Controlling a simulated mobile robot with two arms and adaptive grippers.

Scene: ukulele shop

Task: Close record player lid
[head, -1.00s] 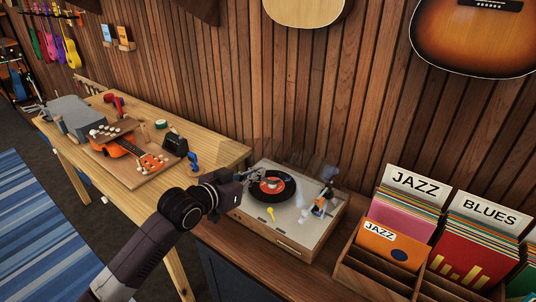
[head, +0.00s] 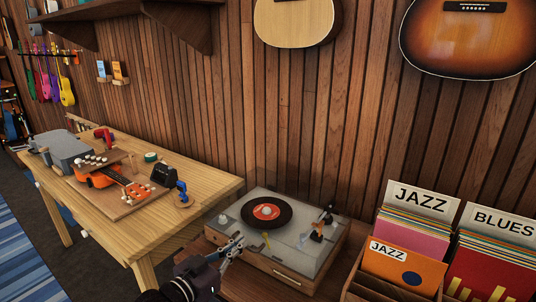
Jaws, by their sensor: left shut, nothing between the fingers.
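The record player (head: 274,268) sits on a wooden counter by the wall, with a black record with a red label (head: 266,212) on its deck. The tonearm (head: 322,223) is at its right side. The lid is clear and hard to make out. The deck has a greyish sheen, but I cannot tell the lid's exact angle. My left gripper (head: 232,246) is shut and empty at the player's front left corner, overlapping it in the view. I cannot tell whether it touches. My right gripper is out of view.
A light wooden table (head: 170,222) stands at left with an orange ukulele (head: 105,178) and several tools. A record crate (head: 370,287) with jazz and blues sleeves stands close to the player's right. Guitars hang on the slatted wall behind.

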